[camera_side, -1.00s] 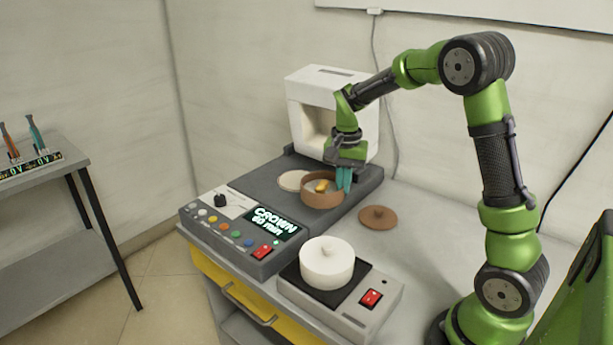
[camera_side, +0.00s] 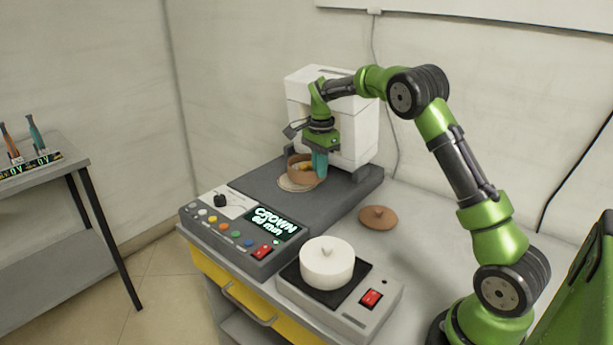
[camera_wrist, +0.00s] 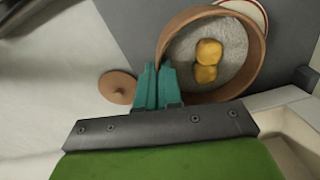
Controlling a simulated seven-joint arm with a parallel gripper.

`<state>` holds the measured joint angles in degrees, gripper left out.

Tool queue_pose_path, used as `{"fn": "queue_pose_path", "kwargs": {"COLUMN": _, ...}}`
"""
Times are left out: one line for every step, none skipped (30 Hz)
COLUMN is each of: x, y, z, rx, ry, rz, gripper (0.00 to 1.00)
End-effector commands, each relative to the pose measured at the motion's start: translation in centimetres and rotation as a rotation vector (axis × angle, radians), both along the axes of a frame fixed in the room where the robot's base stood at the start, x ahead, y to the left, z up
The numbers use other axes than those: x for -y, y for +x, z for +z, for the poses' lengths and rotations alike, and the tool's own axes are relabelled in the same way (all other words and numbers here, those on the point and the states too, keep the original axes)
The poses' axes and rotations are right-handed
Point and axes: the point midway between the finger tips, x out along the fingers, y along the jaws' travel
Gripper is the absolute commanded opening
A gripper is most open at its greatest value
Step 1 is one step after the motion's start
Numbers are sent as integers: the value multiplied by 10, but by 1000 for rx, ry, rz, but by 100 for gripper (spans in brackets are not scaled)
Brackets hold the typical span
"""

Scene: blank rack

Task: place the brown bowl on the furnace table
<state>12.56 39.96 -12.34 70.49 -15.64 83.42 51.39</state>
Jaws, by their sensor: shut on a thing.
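The brown bowl (camera_side: 299,170) is over the round pale plate (camera_side: 297,184) on the dark top of the furnace machine, and it also shows in the wrist view (camera_wrist: 262,62). Inside it are a grey-white bottom and two golden lumps (camera_wrist: 207,62). My gripper (camera_side: 320,165) points down with its teal fingers shut on the bowl's near rim; the fingers show in the wrist view (camera_wrist: 157,85). In the wrist view the plate (camera_wrist: 247,8) sticks out past the bowl's far side. Whether the bowl touches the plate I cannot tell.
The white furnace body (camera_side: 355,130) stands right behind the bowl. A brown lid (camera_side: 378,217) lies on the bench to the right. A white lidded pot (camera_side: 327,262) sits on a hot plate in front. The control panel (camera_side: 250,222) is at front left.

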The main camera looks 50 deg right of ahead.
Motion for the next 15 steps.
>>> {"fn": "queue_pose_path", "kwargs": {"x": 5, "y": 9, "z": -1, "rx": 1, "ry": -3, "rz": -1, "gripper": 0}}
{"fn": "queue_pose_path", "kwargs": {"x": 6, "y": 14, "z": -2, "rx": 2, "ry": -2, "rz": -2, "gripper": 0}}
{"fn": "queue_pose_path", "kwargs": {"x": 8, "y": 20, "z": -3, "rx": 1, "ry": -2, "rz": -1, "gripper": 0}}
{"fn": "queue_pose_path", "kwargs": {"x": 10, "y": 24, "z": -3, "rx": 1, "ry": -1, "rz": 0, "gripper": 0}}
{"fn": "queue_pose_path", "kwargs": {"x": 11, "y": 29, "z": -4, "rx": 1, "ry": -1, "rz": 0, "gripper": 0}}
{"fn": "queue_pose_path", "kwargs": {"x": 13, "y": 34, "z": -4, "rx": 2, "ry": -2, "rz": 0, "gripper": 0}}
{"fn": "queue_pose_path", "kwargs": {"x": 14, "y": 37, "z": -4, "rx": 1, "ry": -2, "rz": -1, "gripper": 0}}
{"fn": "queue_pose_path", "kwargs": {"x": 15, "y": 40, "z": -4, "rx": 1, "ry": -2, "rz": -1, "gripper": 0}}
{"fn": "queue_pose_path", "kwargs": {"x": 16, "y": 43, "z": -4, "rx": 1, "ry": -1, "rz": -1, "gripper": 0}}
{"fn": "queue_pose_path", "kwargs": {"x": 17, "y": 45, "z": -4, "rx": 2, "ry": -1, "rz": 0, "gripper": 0}}
{"fn": "queue_pose_path", "kwargs": {"x": 18, "y": 47, "z": -4, "rx": 2, "ry": -1, "rz": 0, "gripper": 0}}
{"fn": "queue_pose_path", "kwargs": {"x": 18, "y": 49, "z": -5, "rx": 1, "ry": -1, "rz": 1, "gripper": 0}}
{"fn": "queue_pose_path", "kwargs": {"x": 19, "y": 50, "z": -4, "rx": 2, "ry": -1, "rz": 1, "gripper": 0}}
{"fn": "queue_pose_path", "kwargs": {"x": 19, "y": 51, "z": -4, "rx": 2, "ry": -1, "rz": 1, "gripper": 0}}
{"fn": "queue_pose_path", "kwargs": {"x": 19, "y": 52, "z": -5, "rx": 1, "ry": -1, "rz": 0, "gripper": 0}}
